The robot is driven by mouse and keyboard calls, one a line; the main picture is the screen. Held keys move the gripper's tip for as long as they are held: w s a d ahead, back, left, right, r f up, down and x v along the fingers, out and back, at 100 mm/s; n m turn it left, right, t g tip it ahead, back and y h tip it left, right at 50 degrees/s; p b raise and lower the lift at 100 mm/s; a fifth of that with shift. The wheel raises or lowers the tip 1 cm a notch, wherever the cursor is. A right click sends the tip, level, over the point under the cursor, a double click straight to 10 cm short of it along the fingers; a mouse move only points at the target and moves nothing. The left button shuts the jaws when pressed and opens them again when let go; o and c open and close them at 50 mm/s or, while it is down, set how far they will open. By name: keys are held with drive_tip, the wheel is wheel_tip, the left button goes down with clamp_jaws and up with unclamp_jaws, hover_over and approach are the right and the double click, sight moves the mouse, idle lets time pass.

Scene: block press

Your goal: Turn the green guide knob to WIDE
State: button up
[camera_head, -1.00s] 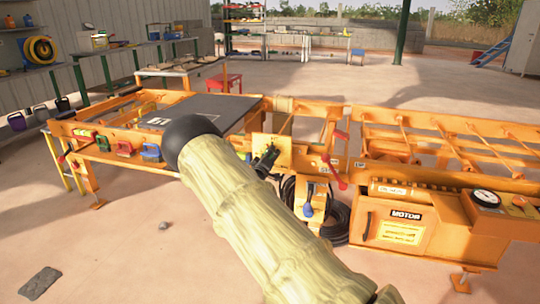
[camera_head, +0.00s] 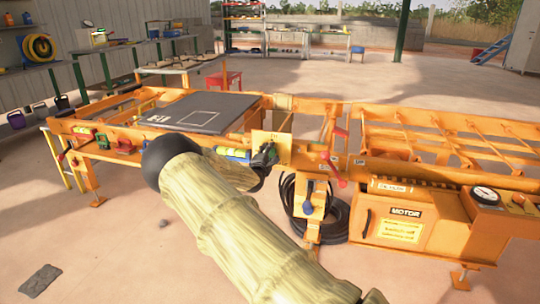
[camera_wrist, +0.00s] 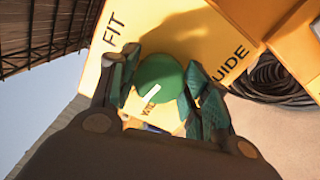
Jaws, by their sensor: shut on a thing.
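The green guide knob (camera_wrist: 163,80) sits on a yellow plate in the middle of the wrist view. Its white pointer bar (camera_wrist: 152,93) points toward the lower left of that view. My gripper (camera_wrist: 160,92) is shut on the knob, one finger on each side. The yellow plate (camera_wrist: 165,33) carries the words FIT at upper left and GUIDE at right; small lettering below the knob is partly hidden and not clear. In the head view my dark gripper (camera_head: 266,157) is against the same plate (camera_head: 262,136) on the orange machine, and hides the knob.
A black platen (camera_head: 215,110) lies left of the plate. A yellow and blue cylinder (camera_head: 233,153) is close to my gripper on the left. Red-handled levers (camera_head: 338,178), a coiled black hose (camera_head: 335,215) and the orange motor housing (camera_head: 400,230) stand to the right.

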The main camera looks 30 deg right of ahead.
drive_tip(key=shift+w+a+f+n, duration=0.1)
drive_tip(key=shift+a+n, duration=0.1)
drive_tip(key=shift+n, duration=1)
drive_tip(key=shift+b, duration=0.3)
drive_tip(key=o, duration=1)
drive_tip(key=shift+d, duration=0.15)
drive_tip(key=v, duration=1.2)
